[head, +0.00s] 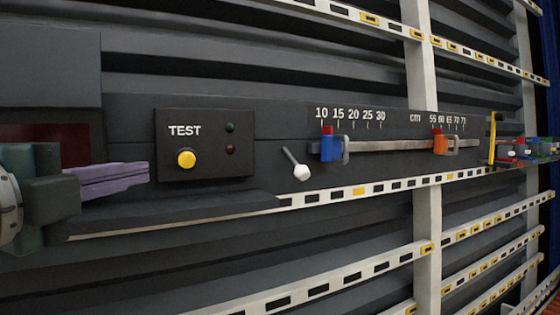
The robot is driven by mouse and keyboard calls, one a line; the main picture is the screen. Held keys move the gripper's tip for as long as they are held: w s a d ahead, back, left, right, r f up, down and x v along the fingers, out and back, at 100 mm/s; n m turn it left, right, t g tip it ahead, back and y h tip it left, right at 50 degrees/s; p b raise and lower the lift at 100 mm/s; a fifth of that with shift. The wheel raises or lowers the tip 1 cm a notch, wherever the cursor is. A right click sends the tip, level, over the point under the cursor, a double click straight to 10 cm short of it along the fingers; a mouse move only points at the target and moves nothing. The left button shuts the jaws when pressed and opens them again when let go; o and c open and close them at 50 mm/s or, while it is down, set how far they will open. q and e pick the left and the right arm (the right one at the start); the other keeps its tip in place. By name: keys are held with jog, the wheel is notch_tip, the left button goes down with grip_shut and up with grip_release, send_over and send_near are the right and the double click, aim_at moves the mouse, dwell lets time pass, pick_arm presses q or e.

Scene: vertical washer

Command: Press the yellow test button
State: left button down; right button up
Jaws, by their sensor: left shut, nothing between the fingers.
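The yellow test button (186,159) sits at the lower left of a black panel (205,143) marked TEST. A green and a red lamp, both dark, are to the right on the same panel. My left gripper (146,172) comes in from the left with its purple fingers shut and empty. In the picture its tips are a little left of and below the button, with a gap between them. How far the tips are from the panel in depth I cannot tell. My right gripper does not show clearly.
A white-tipped lever (299,168) sticks out right of the panel. Farther right is a measuring rail (395,145) with a blue slider (329,149) and an orange slider (440,144). A dark ledge (190,212) runs below the panel. White slotted rails cross the wall.

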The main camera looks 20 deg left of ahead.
pick_arm(q)
jog(key=shift+a, duration=0.1)
jog(key=b, duration=0.2)
send_near(194, 159)
jog(key=w+d, duration=0.2)
jog(key=d, duration=0.1)
jog(key=w+a, duration=0.2)
jog(key=w, duration=0.1)
jog(key=shift+a+f+b, duration=0.1)
jog(key=shift+a+b, duration=0.2)
jog(key=shift+b, duration=0.05)
jog(key=shift+w+a, duration=0.4)
